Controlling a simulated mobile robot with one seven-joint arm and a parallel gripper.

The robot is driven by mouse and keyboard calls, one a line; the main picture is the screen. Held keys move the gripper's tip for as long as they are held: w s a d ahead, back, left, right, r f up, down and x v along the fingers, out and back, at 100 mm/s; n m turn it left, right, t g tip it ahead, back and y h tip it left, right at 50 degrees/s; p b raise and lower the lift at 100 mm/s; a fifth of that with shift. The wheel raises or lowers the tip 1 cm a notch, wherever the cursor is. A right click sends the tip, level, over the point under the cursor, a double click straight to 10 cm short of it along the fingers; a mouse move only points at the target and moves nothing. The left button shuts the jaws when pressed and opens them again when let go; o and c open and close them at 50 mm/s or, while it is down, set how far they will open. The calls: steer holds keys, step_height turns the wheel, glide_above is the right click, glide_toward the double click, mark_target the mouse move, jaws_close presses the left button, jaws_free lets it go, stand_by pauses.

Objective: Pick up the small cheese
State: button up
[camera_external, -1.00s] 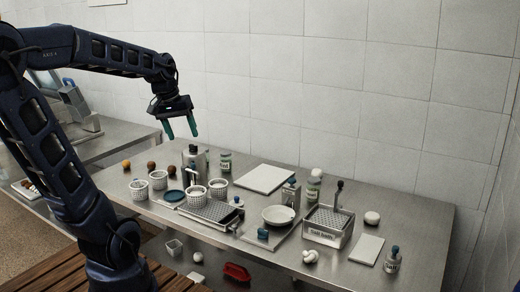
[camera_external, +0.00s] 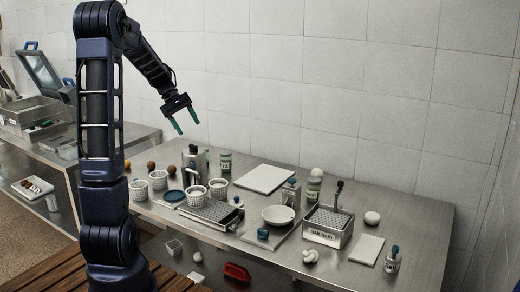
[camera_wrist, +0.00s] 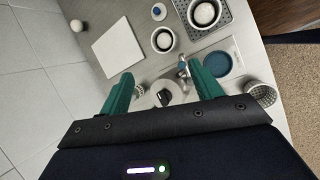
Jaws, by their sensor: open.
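My gripper (camera_external: 188,127) is open and empty, high above the back left of the steel table; its two green fingers also show in the wrist view (camera_wrist: 160,72). I cannot tell for sure which thing is the small cheese. White rounded lumps are on the table: one at the right (camera_external: 372,217), a knotted one near the front edge (camera_external: 310,256), and one at the back (camera_external: 316,173). Two perforated white baskets (camera_external: 196,196) (camera_external: 217,188) stand near a grated tray; in the wrist view both baskets (camera_wrist: 204,13) (camera_wrist: 164,40) show white inside. My gripper touches none of these.
A tall bottle (camera_external: 194,163) stands below my gripper. Two more baskets (camera_external: 140,190) (camera_external: 158,180) and a blue lid (camera_external: 174,196) are at the left. A white board (camera_external: 265,178), a bowl (camera_external: 278,215) and a salt bath (camera_external: 328,230) lie to the right. The tiled wall is behind.

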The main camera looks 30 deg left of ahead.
steer(key=w+a+f+n+t+h, duration=0.1)
steer(key=w+a+f+n, duration=0.2)
steer(key=a+f, duration=0.3)
steer(key=w+a+f+n+h, duration=0.1)
steer(key=w+a+f+n, duration=0.2)
steer(key=a, duration=0.6)
steer(key=n+t+h, duration=0.2)
steer(key=n+t, duration=0.1)
steer(key=n, duration=0.2)
glide_toward(172, 168)
steer(key=shift+w+a+r, duration=0.2)
steer(key=shift+w+a, duration=0.2)
steer(key=shift+a, duration=0.25)
steer(key=shift+f, duration=0.2)
steer(key=x, duration=1)
steer(key=shift+d+f, duration=0.1)
steer(key=shift+f, duration=0.25)
steer(key=c, duration=1)
